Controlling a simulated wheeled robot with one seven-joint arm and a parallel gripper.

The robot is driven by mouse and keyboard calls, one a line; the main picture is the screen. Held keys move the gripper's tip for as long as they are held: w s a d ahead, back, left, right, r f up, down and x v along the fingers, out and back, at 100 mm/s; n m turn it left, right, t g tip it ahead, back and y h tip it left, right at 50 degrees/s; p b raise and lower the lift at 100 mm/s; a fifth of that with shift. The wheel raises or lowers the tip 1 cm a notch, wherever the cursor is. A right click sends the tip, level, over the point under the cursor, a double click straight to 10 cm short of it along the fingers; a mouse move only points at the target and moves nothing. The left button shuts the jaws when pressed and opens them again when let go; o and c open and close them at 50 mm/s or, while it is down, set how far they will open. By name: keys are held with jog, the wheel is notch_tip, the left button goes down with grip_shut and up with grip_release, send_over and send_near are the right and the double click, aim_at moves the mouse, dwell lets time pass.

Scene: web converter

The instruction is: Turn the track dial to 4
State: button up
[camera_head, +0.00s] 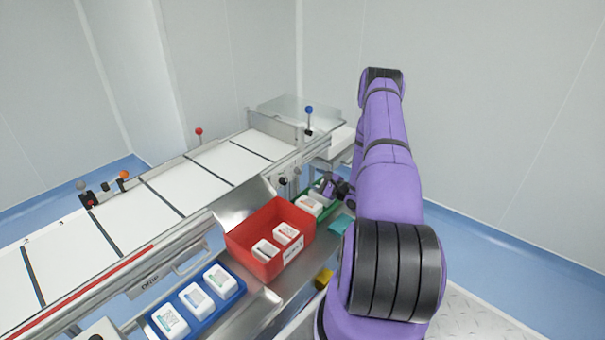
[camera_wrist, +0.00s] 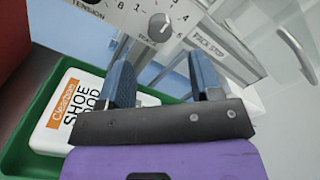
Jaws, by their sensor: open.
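A second knob is cut off at the top edge, near the word TENSION. My gripper (camera_wrist: 160,75) is open and empty, its two blue fingers apart below the knob and not visibly touching it. In the head view my gripper (camera_head: 334,188) is small and partly hidden by my arm, beside the machine's panel.
In the wrist view a white box labelled SHOE (camera_wrist: 75,110) lies in a green tray (camera_wrist: 22,150), close to the left finger. A PACK STOP label (camera_wrist: 210,45) and a curved metal handle (camera_wrist: 297,50) are at right. In the head view a red bin (camera_head: 238,246) and blue tray (camera_head: 215,312) stand nearby.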

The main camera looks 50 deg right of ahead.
aim_at(301, 172)
jog(key=w, duration=0.7)
jog(key=shift+a, duration=0.3)
jog(key=shift+c, duration=0.2)
jog(key=c, duration=0.9)
